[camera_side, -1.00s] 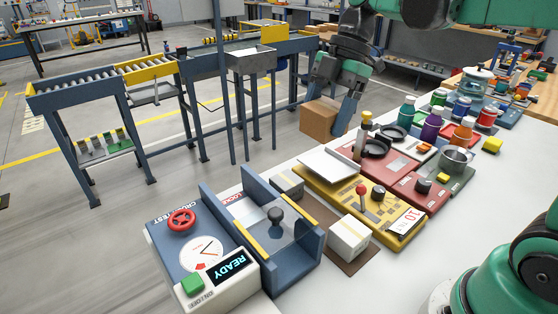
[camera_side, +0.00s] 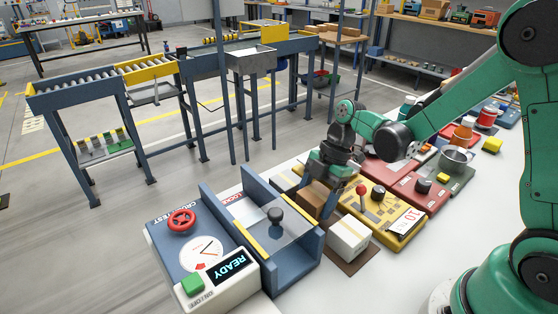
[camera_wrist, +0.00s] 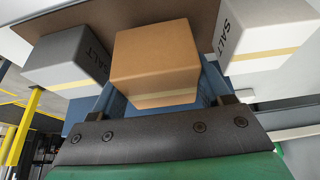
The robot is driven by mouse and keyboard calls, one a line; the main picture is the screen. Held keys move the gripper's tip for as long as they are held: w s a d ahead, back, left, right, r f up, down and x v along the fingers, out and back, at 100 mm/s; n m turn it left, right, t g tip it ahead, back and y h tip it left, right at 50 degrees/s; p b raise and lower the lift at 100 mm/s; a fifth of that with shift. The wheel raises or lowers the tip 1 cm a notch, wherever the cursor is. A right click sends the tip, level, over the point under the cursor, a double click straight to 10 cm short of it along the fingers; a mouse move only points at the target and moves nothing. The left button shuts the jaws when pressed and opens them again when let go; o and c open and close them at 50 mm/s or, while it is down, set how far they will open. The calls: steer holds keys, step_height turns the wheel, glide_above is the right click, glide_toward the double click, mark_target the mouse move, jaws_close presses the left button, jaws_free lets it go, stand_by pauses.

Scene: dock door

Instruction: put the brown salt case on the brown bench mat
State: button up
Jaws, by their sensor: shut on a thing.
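The brown salt case (camera_side: 309,204) is in my gripper (camera_side: 318,192), whose jaws point down beside the blue-walled machine. In the wrist view the case (camera_wrist: 155,62) sits in the middle, held between the blue fingers, with the gripper (camera_wrist: 158,98) below it in the picture. The brown bench mat (camera_side: 358,264) shows around the white case at the front; it also shows behind the cases in the wrist view (camera_wrist: 150,17). The brown case is over the mat, between the grey and white cases. I cannot tell whether it touches the mat.
A grey salt case (camera_wrist: 68,57) and a white salt case (camera_wrist: 265,38) flank the brown one with narrow gaps. The blue machine with a clear cover (camera_side: 268,228) stands close left. A yellow panel with a red-knobbed lever (camera_side: 378,212) stands close right.

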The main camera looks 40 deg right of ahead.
steer(key=shift+f, duration=0.95)
steer(key=o, duration=1.3)
steer(key=shift+f, duration=0.15)
steer(key=shift+o, duration=0.2)
steer(key=v, duration=1.2)
steer(key=s+a+m+t+h, duration=0.1)
steer(key=s+m+t+h, duration=0.1)
steer(key=m, duration=0.7)
steer(key=s+a+r+m+t+h, duration=0.1)
steer(key=s+a+m+t+h, duration=0.1)
steer(key=m+t, duration=0.3)
steer(key=m, duration=0.4)
steer(key=shift+s+a+r, duration=0.25)
steer(key=shift+s+r, duration=0.1)
steer(key=shift+s, duration=0.05)
